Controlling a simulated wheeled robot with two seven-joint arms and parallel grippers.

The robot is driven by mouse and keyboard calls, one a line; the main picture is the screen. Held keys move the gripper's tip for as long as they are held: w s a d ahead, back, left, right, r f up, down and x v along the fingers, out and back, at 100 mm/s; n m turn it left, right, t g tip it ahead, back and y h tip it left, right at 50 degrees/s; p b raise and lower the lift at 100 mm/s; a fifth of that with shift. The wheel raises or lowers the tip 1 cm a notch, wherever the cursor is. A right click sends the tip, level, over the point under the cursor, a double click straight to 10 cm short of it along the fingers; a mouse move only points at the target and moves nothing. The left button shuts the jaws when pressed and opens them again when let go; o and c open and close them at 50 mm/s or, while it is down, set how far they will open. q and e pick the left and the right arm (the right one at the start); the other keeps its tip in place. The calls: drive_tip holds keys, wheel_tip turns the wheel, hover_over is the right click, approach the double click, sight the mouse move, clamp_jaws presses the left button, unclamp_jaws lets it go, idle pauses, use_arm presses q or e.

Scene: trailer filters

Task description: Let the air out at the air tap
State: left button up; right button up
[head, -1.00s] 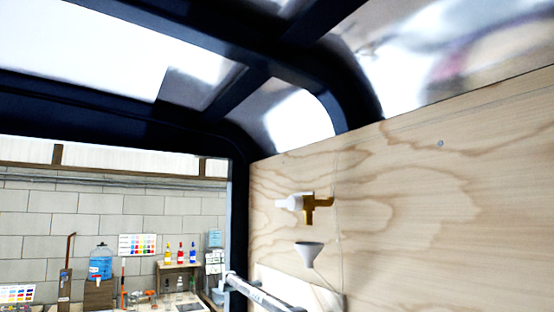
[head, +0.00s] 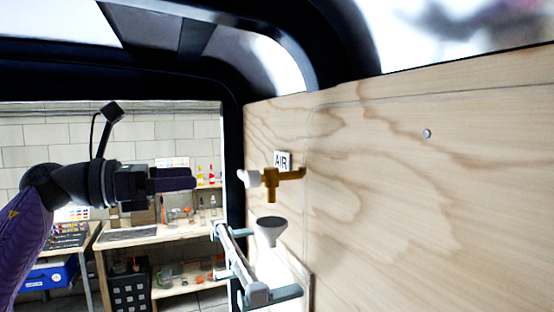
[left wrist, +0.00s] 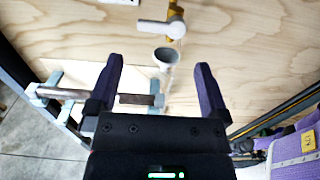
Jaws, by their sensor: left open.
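The air tap (head: 272,182) is brass with a white lever handle (head: 249,178). It sits on the plywood wall beside a white AIR label (head: 282,160). A grey funnel cup (head: 270,231) hangs below it. In the left wrist view the tap's white handle (left wrist: 160,28) is at the top centre, over the cup (left wrist: 166,56). My left gripper (head: 194,179) comes in from the left, at about the handle's height and apart from it. In the left wrist view its two purple fingers (left wrist: 158,75) are spread with nothing held between them. My right gripper is not visible.
A grey cylinder on a bracket (head: 240,265) runs along the wall below the tap. The black trailer frame post (head: 234,150) stands just left of the tap. Benches with bottles (head: 205,174) stand beyond the opening.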

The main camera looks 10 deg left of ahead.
sight(242, 172)
use_arm(q)
drive_tip(key=p+x, duration=0.4)
drive_tip(key=x, duration=0.4)
drive_tip(key=shift+d+r+p, duration=0.1)
drive_tip(key=shift+p, duration=0.3)
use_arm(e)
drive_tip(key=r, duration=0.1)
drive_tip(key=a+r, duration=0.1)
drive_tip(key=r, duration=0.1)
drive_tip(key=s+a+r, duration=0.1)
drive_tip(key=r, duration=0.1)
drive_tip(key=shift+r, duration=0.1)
use_arm(q)
drive_tip(key=c, duration=0.9)
drive_tip(key=shift+w, duration=0.1)
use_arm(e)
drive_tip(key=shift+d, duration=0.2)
